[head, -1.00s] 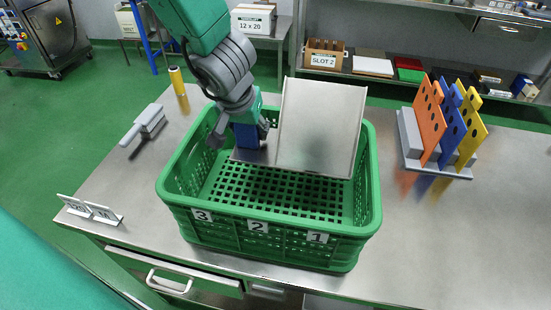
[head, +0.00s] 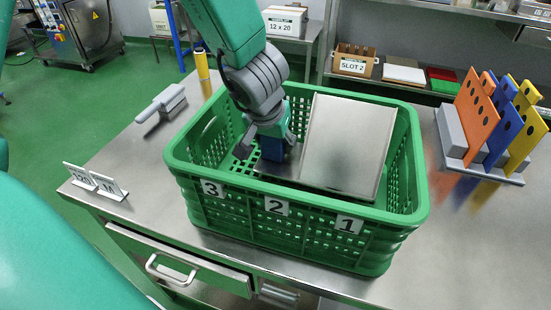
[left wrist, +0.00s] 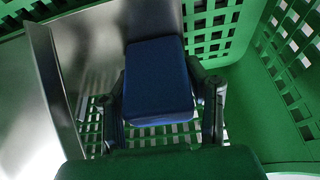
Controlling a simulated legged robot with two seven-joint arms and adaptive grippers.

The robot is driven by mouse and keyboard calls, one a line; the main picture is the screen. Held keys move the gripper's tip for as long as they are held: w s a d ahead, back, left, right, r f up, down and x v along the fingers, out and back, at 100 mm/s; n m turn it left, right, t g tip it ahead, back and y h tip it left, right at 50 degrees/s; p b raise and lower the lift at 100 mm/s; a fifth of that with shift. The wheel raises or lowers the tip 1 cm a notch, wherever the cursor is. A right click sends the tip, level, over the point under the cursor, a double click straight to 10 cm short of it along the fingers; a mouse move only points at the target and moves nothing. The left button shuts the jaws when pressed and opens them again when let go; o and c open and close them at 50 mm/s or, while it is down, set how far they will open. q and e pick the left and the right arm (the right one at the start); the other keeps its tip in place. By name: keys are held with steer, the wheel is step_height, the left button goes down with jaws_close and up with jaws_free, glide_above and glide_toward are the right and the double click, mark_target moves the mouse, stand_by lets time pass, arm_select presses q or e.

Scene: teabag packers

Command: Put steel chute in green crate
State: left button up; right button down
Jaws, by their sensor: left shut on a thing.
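The steel chute (head: 345,145) is a flat, shiny tray-like piece with low side walls and a blue grip block (head: 272,148). It is tilted inside the green crate (head: 300,225), which has labels 3, 2 and 1 on its front. My left gripper (head: 268,145) reaches down into the crate and is shut on the blue block. In the left wrist view, the blue block (left wrist: 158,80) sits between my two fingers, with the chute's steel sheet (left wrist: 30,100) at left. Whether the chute touches the crate floor is hidden. My right gripper is not in view.
The crate stands on a steel table (head: 130,165). A label stand (head: 95,182) is at the front left. A rack of orange, blue and yellow plates (head: 495,125) stands at right.

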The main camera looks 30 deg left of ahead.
arm_select(q)
step_height(320, 180, down, 3)
steer(key=shift+d+f+b, duration=0.1)
steer(key=shift+d+b, duration=0.05)
steer(key=shift+b, duration=0.9)
steer(key=shift+r, duration=0.2)
steer(key=shift+f, duration=0.15)
steer(key=o, duration=1.4)
steer(key=shift+s+r+p, duration=0.1)
steer(key=shift+r+p, duration=0.3)
steer(key=shift+r, duration=0.1)
steer(key=p+v, duration=0.7)
steer(key=v, duration=0.4)
steer(key=shift+s+d+r, duration=0.1)
steer(key=shift+s, duration=0.1)
